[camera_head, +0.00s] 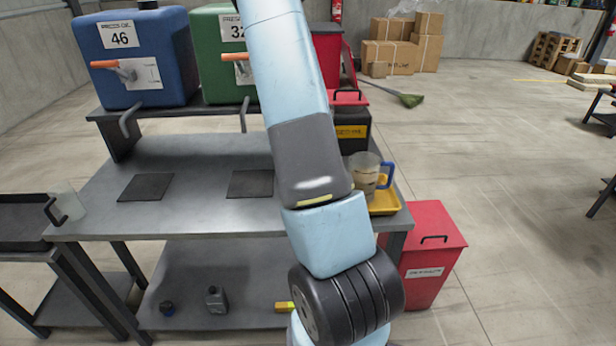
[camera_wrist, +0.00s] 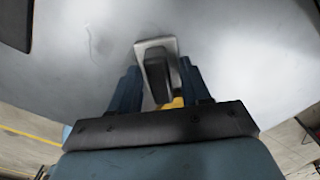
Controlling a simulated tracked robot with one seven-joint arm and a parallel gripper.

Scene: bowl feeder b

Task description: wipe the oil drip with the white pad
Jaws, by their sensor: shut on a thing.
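In the wrist view, my gripper (camera_wrist: 160,82) is shut on the white pad (camera_wrist: 150,45). The pad shows as a pale plate edge with a dark grip block between the blue fingers, and a bit of yellow shows below. It is over a smooth grey surface (camera_wrist: 240,60); I cannot tell whether it touches it. Faint dark marks show on that surface left of the pad, but I cannot tell whether they are oil. I cannot make out the oil drip in the head view, where my arm crosses the bench (camera_head: 200,215) and hides part of it. The gripper does not show there.
The bench holds two dark mats (camera_head: 146,187), a blue tank (camera_head: 150,60), a green tank (camera_head: 215,50) and a jug (camera_head: 364,172) in a yellow tray (camera_head: 390,205). A red bin (camera_head: 432,255) stands right.

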